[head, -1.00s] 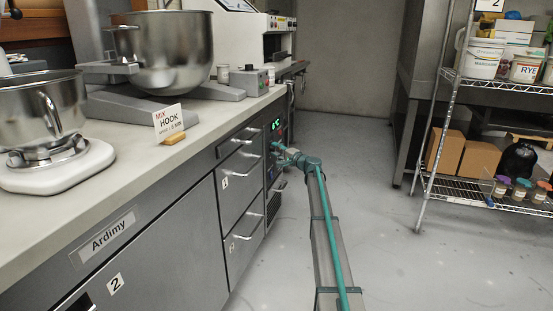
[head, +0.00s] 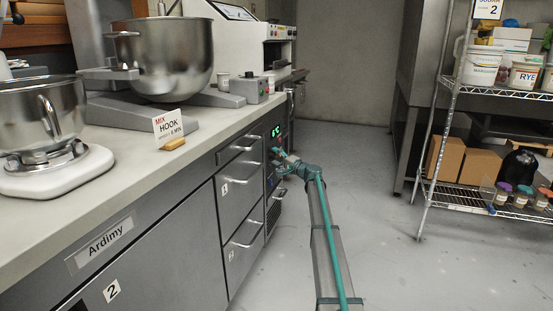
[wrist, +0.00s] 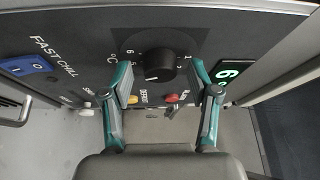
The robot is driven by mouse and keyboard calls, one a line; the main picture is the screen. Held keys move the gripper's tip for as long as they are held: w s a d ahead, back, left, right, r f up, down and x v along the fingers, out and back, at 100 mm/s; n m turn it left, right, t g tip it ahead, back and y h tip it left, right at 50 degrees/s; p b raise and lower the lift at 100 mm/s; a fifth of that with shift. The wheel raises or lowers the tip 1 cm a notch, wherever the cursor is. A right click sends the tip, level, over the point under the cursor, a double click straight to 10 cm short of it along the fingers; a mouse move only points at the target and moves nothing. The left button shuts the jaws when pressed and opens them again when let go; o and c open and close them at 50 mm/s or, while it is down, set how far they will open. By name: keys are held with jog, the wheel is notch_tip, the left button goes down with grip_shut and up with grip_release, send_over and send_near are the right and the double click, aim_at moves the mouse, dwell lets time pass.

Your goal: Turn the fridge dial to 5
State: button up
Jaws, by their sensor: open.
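The fridge dial (wrist: 160,66) is a round black knob on the dark control panel in the wrist view. Small white numbers ring it, and a white mark shows on its side nearer my gripper; the number it points to is not clear. My gripper (wrist: 160,82) is open, with one teal-edged finger on each side of the dial and visible gaps to it. Contact cannot be told. A green lit display (wrist: 234,76) beside the dial shows what looks like a 6. In the head view, my gripper (head: 280,163) is at the panel below the display (head: 276,131) and hides the dial.
In the wrist view, a blue rocker switch (wrist: 28,65) by "FAST CHILL", a yellow button (wrist: 132,99) and a red button (wrist: 171,98) sit near the fingers. Drawers with bar handles (head: 245,189) adjoin the panel. A wire rack (head: 440,130) stands right; the floor between is clear.

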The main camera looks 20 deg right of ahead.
jog(key=v, duration=1.2)
dwell(0.3)
